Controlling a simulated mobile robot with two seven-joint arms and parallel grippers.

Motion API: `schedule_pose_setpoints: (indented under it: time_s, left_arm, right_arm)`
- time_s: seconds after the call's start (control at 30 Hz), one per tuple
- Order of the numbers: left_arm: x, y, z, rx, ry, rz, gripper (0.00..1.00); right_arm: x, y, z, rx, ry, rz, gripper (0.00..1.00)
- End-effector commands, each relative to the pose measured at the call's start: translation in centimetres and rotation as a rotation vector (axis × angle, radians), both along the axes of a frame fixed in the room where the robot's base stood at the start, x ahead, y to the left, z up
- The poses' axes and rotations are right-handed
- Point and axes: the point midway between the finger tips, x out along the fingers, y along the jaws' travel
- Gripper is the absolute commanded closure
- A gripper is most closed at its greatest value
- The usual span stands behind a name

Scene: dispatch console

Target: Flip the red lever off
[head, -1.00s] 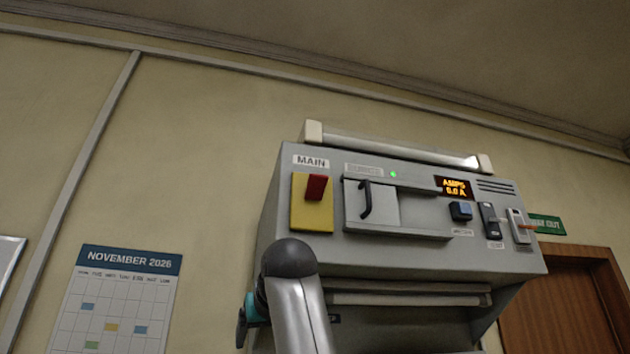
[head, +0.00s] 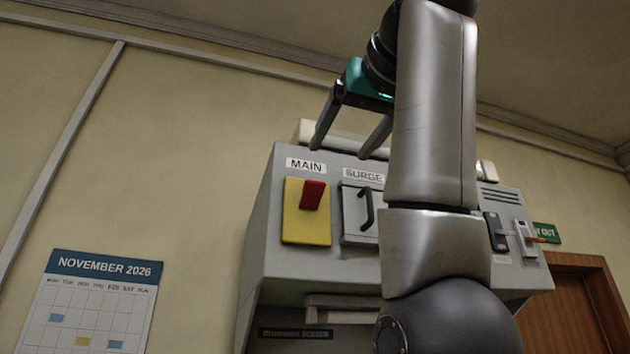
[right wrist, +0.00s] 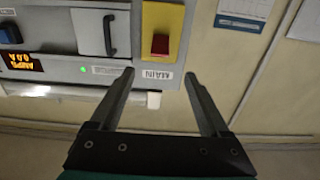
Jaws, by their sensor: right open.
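The red lever (head: 313,195) sits on a yellow plate (head: 306,230) under the MAIN label, at the left end of the grey console. It sticks out from the upper part of the plate. In the right wrist view the red lever (right wrist: 160,44) shows upside down, beyond the fingertips and between their lines. My right gripper (head: 340,148) is open and empty, above and a little right of the lever, apart from it. Its two fingers also show in the right wrist view (right wrist: 159,73). My left gripper is not in view.
A SURGE cover with a black handle (head: 367,209) is right of the lever. My right arm hides the console's middle, including the display, which shows in the right wrist view (right wrist: 20,62). Switches (head: 496,232) are at the right end. A calendar (head: 98,300) hangs left.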

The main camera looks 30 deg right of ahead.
Motion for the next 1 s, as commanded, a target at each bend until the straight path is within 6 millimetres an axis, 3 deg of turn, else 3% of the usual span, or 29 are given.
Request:
schedule_pose_setpoints:
  time_s: [0.03,0.53,0.7,1.0]
  left_arm:
    - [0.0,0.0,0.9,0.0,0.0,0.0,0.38]
    - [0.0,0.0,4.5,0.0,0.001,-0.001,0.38]
    - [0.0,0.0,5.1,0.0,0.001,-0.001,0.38]
    - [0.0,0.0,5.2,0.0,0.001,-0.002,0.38]
  right_arm:
    - [0.7,-0.2,0.3,0.0,0.002,0.0,0.2]
    - [10.8,-2.6,0.2,0.0,0.004,-0.001,0.2]
    - [12.5,-3.0,0.1,0.0,0.002,0.0,0.2]
    - [13.0,-3.1,0.0,0.0,0.0,0.001,0.2]
